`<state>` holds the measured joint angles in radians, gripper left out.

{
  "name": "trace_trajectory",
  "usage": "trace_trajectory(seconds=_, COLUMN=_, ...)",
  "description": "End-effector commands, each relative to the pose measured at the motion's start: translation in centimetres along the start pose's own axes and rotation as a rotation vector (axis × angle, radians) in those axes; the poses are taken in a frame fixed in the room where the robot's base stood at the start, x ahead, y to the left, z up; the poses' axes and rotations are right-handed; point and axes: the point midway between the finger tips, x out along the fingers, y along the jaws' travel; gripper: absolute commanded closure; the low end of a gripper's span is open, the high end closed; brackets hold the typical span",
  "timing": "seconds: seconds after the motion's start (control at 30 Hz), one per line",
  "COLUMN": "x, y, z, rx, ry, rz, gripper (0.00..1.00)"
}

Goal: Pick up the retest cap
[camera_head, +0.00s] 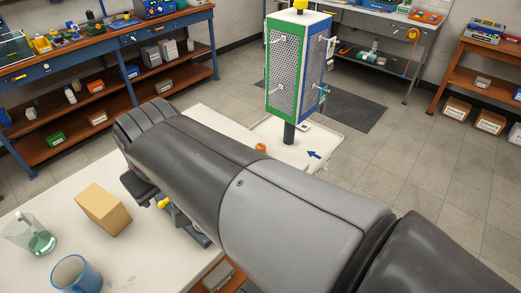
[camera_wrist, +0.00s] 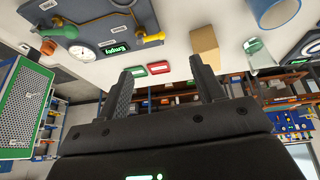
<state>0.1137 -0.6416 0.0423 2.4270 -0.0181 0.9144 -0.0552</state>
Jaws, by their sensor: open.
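I cannot tell for sure which item is the retest cap. In the wrist view, a green item (camera_wrist: 137,72) and a red item (camera_wrist: 159,68) lie side by side on the pale tabletop, seen between the fingers. My gripper (camera_wrist: 161,72) is open, with nothing between its fingers and the tabletop beyond them. In the head view my arm hides most of the board; a yellow part (camera_head: 163,202) shows.
A green-and-blue mesh tower (camera_head: 297,65) stands behind my arm. A blue arrow (camera_head: 314,154) marks the pale surface near it.

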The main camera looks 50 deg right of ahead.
Motion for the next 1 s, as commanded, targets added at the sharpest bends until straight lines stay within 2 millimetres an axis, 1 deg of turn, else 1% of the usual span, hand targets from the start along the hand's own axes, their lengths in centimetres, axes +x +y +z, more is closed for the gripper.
trace_trajectory(seconds=0.03, x=0.5, y=1.1, z=-1.1, rx=0.006, ry=-0.029, rz=0.026, gripper=0.38)
trace_trajectory(seconds=0.1, x=1.2, y=2.7, z=-2.5, rx=0.003, ry=-0.066, rz=0.057, gripper=0.38)
trace_trajectory(seconds=0.17, x=1.8, y=4.0, z=-3.7, rx=0.001, ry=-0.097, rz=0.079, gripper=0.38)
trace_trajectory(seconds=0.3, x=3.7, y=7.7, z=-6.0, rx=-0.003, ry=-0.174, rz=0.113, gripper=0.38)
trace_trajectory(seconds=0.37, x=4.6, y=9.5, z=-6.8, rx=-0.001, ry=-0.206, rz=0.121, gripper=0.38)
trace_trajectory(seconds=0.53, x=7.4, y=15.1, z=-8.5, rx=0.003, ry=-0.29, rz=0.123, gripper=0.38)
trace_trajectory(seconds=0.63, x=9.2, y=18.6, z=-8.9, rx=0.011, ry=-0.334, rz=0.112, gripper=0.38)
trace_trajectory(seconds=0.77, x=11.6, y=23.6, z=-8.7, rx=0.025, ry=-0.382, rz=0.084, gripper=0.38)
trace_trajectory(seconds=0.8, x=12.4, y=25.2, z=-8.4, rx=0.03, ry=-0.394, rz=0.073, gripper=0.38)
trace_trajectory(seconds=0.87, x=13.5, y=27.6, z=-7.9, rx=0.039, ry=-0.411, rz=0.055, gripper=0.38)
trace_trajectory(seconds=0.9, x=14.2, y=29.2, z=-7.5, rx=0.047, ry=-0.419, rz=0.043, gripper=0.38)
trace_trajectory(seconds=1.0, x=15.9, y=33.0, z=-6.2, rx=0.065, ry=-0.433, rz=0.011, gripper=0.38)
